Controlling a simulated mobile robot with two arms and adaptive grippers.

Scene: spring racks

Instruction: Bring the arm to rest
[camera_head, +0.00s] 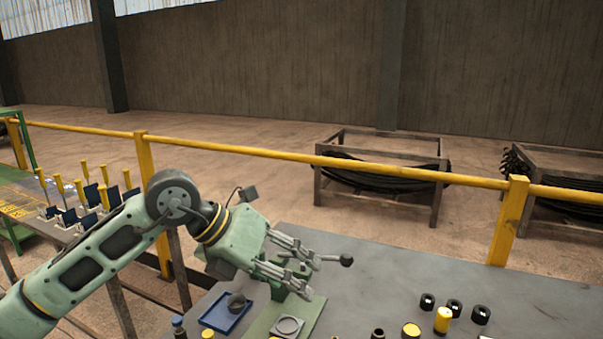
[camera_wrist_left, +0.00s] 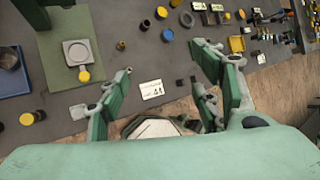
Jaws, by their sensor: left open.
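My left arm (camera_head: 105,245) reaches in from the left in the head view, over the grey table (camera_head: 400,262). My left gripper (camera_head: 310,276) is open, with its fingers spread and nothing between them. It hangs above the table near a green fixture with a lever ending in a dark knob (camera_head: 346,261). In the left wrist view the fingers of my left gripper (camera_wrist_left: 163,72) stand apart, with bare table and a small white label (camera_wrist_left: 152,89) seen between them. My right gripper is not in view.
A blue tray (camera_head: 222,318) and a green plate with a grey square part (camera_head: 288,326) lie below the gripper. Several black and yellow cylinders, one a yellow piece (camera_head: 443,320), stand at right. A yellow railing (camera_head: 400,172) runs behind the table, with spring racks (camera_head: 380,170) beyond.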

